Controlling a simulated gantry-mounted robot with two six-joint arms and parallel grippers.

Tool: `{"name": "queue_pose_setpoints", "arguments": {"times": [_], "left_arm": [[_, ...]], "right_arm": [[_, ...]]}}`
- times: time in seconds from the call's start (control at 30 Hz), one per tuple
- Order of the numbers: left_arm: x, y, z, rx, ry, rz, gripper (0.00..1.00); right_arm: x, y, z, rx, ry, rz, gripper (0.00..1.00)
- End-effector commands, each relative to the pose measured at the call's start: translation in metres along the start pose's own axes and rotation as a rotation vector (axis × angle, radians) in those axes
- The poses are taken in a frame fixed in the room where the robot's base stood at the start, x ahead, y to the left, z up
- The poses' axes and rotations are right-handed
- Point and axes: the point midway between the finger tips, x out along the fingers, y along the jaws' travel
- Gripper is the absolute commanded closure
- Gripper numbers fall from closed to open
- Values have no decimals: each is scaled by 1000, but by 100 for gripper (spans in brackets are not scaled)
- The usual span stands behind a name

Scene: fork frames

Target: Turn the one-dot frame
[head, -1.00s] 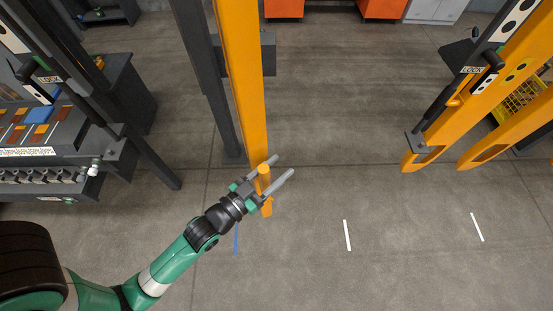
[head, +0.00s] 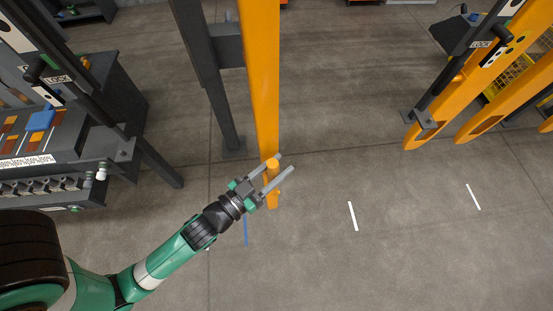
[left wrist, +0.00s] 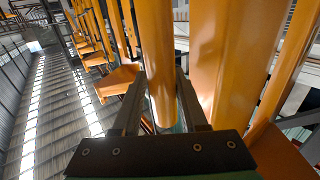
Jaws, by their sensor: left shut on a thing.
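A long orange frame (head: 262,80) runs from the top of the head view down to its near end beside my left gripper. I see no dots on the part that shows, so I cannot tell its number. A short orange handle (head: 272,163) stands out near its end. My left gripper (head: 284,164) is shut on this handle, one grey finger on each side. In the left wrist view the handle (left wrist: 157,60) fills the space between the fingers, with the orange frame (left wrist: 232,55) close on the right. My right gripper is out of view.
More orange frames (head: 480,80) with dotted plates and LOCK labels stand at the right. A dark post (head: 208,75) stands just left of the held frame. A grey workbench (head: 75,140) is at the left. The floor with a blue mark (head: 246,231) and white marks (head: 353,216) is open.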

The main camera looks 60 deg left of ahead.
Motion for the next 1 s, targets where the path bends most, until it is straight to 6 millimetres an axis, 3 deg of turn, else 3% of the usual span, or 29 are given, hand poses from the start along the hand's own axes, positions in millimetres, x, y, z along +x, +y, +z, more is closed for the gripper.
{"name": "queue_pose_setpoints", "arguments": {"times": [0.5,0.53,0.63,1.0], "left_arm": [[-3,7,2,-8,0,26,100],[-3,7,2,-8,0,26,53],[-2,6,2,-8,-1,24,36],[-2,5,2,-6,-3,20,36]], "right_arm": [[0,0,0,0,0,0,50],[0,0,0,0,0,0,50],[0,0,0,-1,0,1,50],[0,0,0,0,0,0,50]]}}
